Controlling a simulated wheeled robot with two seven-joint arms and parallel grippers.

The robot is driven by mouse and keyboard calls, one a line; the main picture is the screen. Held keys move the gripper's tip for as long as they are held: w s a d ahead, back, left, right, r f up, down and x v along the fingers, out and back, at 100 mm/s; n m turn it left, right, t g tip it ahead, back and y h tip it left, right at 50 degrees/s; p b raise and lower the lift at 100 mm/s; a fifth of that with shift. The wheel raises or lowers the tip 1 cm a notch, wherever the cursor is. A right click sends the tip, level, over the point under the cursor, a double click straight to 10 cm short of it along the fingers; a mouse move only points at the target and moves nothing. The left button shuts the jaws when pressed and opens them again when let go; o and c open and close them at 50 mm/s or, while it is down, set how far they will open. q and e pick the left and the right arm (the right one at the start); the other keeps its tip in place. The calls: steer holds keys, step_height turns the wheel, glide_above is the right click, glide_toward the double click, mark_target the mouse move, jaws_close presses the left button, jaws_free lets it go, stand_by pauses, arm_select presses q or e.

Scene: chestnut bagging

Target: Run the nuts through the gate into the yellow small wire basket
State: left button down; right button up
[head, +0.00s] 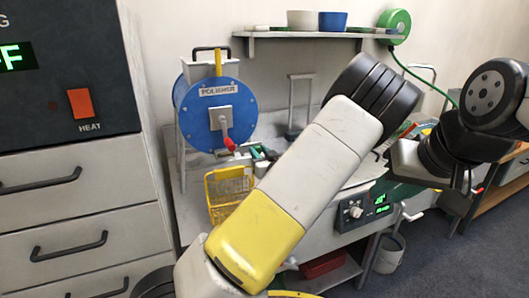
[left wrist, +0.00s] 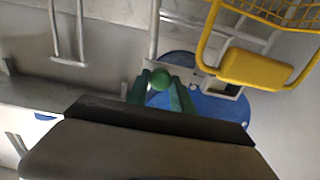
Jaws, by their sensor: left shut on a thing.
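The yellow small wire basket (head: 228,184) stands below the blue round polisher (head: 207,112), under its grey outlet. The basket also shows at the top right of the left wrist view (left wrist: 258,70), beside the polisher's blue face (left wrist: 222,106). In the head view my left forearm hides much of that gripper. A red knob (head: 228,144) shows by the outlet. My right gripper's fingers are not clear at the right. I see no nuts.
A control box (head: 352,212) with a green display is on the bench front. A shelf (head: 310,34) on the wall holds a white bowl (head: 302,20) and a blue bowl (head: 333,21). A grey cabinet with drawers (head: 70,225) fills the left side.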

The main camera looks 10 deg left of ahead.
arm_select(q)
steer(key=w+d, duration=0.1)
steer(key=d, duration=0.1)
steer(key=w+d, duration=0.1)
steer(key=shift+w+d, duration=0.2)
steer(key=shift+d, duration=0.2)
steer(key=c, duration=1.1)
jaws_free()
steer(key=shift+w+d, duration=0.1)
